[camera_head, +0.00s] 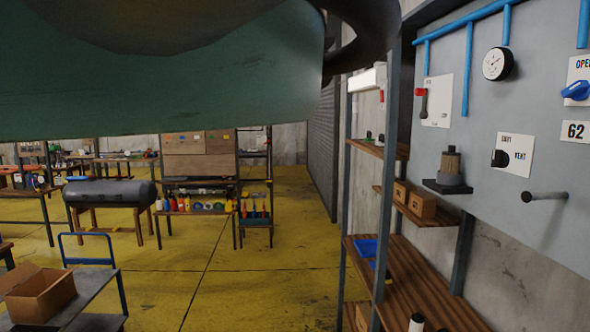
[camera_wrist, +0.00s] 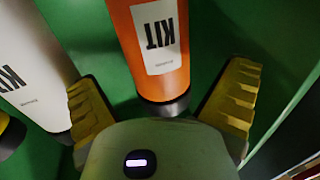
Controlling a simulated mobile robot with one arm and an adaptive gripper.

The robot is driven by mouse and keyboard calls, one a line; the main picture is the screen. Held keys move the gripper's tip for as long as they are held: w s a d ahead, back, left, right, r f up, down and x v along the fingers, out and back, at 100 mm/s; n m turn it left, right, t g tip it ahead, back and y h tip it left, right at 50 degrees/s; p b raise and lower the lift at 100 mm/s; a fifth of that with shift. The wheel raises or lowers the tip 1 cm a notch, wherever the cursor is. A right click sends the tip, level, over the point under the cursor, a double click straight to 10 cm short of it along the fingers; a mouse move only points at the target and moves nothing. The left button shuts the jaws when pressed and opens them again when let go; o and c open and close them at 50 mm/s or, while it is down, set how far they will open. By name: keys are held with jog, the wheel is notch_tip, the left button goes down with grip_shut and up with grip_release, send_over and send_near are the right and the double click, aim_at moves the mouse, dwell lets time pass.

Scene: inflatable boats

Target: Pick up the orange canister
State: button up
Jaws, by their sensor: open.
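The orange canister (camera_wrist: 155,45) shows in the wrist view at top centre, with a white label reading KIT and a dark band at its near end. Its far end is cut off by the frame. My gripper (camera_wrist: 163,88) is open, with one yellow ridged finger on each side of the canister's near end. I see gaps between the fingers and the canister; whether anything touches is unclear. I cannot make out the orange canister or my gripper in the head view.
A white canister (camera_wrist: 32,70) with a KIT label lies just left of the left finger, over a green surface (camera_wrist: 90,35). In the head view, a large green shape (camera_head: 170,85) blocks the top left. Wooden shelves (camera_head: 415,285) and a grey panel (camera_head: 545,120) stand at right.

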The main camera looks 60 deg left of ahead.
jog(key=p+x, duration=0.1)
jog(key=x, duration=0.3)
jog(key=shift+w+r, duration=0.1)
jog(key=shift+w, duration=0.3)
jog(key=shift+c, duration=0.2)
jog(key=c, duration=1.5)
